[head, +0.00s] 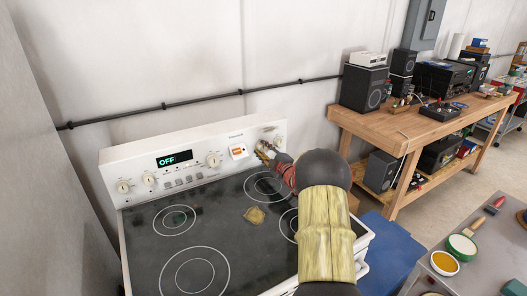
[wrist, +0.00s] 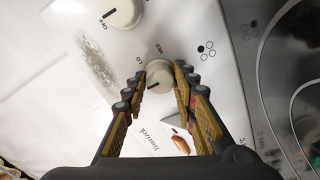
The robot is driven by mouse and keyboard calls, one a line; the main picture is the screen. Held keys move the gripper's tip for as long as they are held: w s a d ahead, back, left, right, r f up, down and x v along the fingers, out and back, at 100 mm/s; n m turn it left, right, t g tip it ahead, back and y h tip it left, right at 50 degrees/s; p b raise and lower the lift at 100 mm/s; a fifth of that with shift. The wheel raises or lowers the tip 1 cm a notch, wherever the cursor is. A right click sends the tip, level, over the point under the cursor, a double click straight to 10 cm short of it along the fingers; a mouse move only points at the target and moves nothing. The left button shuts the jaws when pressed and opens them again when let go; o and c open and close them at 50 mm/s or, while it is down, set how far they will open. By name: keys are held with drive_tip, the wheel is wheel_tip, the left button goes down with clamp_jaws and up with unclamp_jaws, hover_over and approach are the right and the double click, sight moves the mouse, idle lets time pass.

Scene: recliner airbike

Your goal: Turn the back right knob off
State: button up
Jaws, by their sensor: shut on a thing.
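The stove's back panel (head: 190,155) carries white knobs at both ends. My gripper (head: 265,152) is at the panel's right end, just right of the orange switch. In the wrist view my gripper (wrist: 160,82) has its two fingers on either side of a round white knob (wrist: 158,74), shut on it. A dark pointer line shows on the knob's face, slanting to the lower left, with small dial lettering around it. Another white knob (wrist: 122,12) with "OFF" lettering is apart from the fingers, at the top. The gripper largely hides the held knob in the head view.
The black cooktop (head: 190,250) lies below the panel, with a yellowish square item (head: 255,215) on it. An orange switch (head: 238,151) is left of my gripper. A wooden bench (head: 425,125) with speakers and a grey table (head: 480,265) stand to the right.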

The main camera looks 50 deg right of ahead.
drive_tip(key=o, duration=1.2)
drive_tip(key=shift+c, duration=0.2)
drive_tip(key=v, duration=1.2)
